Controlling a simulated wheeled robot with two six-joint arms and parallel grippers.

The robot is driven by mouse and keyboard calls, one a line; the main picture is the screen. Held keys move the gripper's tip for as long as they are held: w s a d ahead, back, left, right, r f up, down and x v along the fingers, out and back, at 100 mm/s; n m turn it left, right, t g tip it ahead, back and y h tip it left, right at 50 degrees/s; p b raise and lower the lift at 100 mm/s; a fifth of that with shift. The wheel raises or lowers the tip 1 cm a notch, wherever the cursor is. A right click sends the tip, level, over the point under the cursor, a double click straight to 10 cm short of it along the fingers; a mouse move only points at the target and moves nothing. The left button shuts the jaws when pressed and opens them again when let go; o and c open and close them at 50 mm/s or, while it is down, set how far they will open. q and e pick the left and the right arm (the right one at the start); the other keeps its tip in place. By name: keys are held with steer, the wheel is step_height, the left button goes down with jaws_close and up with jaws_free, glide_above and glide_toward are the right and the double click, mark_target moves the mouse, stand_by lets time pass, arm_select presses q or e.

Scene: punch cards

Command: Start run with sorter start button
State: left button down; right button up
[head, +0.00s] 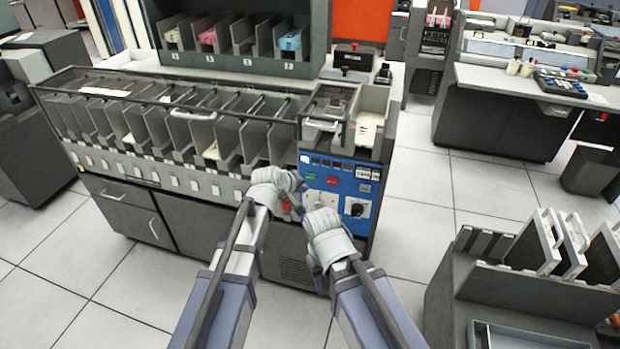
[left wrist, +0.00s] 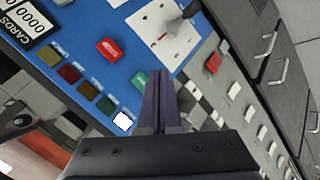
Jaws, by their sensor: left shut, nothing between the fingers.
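The sorter's blue control panel (head: 345,184) is on the front right of the long grey sorter. It bears a green button (head: 310,176) and a red button (head: 332,181). Both show larger in the left wrist view, the green button (left wrist: 139,79) and the red button (left wrist: 110,48). My left gripper (head: 299,186) is shut and empty in front of the panel's left part. In the left wrist view its fingertips (left wrist: 161,72) appear just beside the green button; contact cannot be told. My right gripper (head: 318,206) is in front of the panel's lower part; its jaws are not clear.
A white-plated black knob (head: 357,208) is at the panel's lower right. Coloured lamps (left wrist: 85,89) line the panel beside the buttons. Card pockets (head: 185,130) run along the sorter's left. A card rack (head: 545,250) stands at right, with clear floor between.

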mark_target(310, 180)
arm_select(q)
steer(key=shift+w+d, duration=0.2)
steer(key=shift+w, duration=0.35)
steer(key=shift+w+d, duration=0.15)
steer(key=shift+w, duration=0.35)
steer(key=shift+w, duration=0.15)
stand_by(1.1)
steer(key=shift+w+d, duration=0.15)
steer(key=shift+w, duration=0.1)
steer(key=shift+w+d, duration=0.15)
steer(key=shift+w, duration=0.35)
stand_by(0.7)
steer(key=shift+s, duration=0.15)
steer(key=shift+s+a, duration=0.3)
steer(key=shift+s, duration=0.4)
steer(key=s, duration=0.1)
steer(key=s+a, duration=0.1)
steer(key=s, duration=0.2)
steer(key=shift+s+a, duration=0.3)
steer(key=shift+s, duration=0.1)
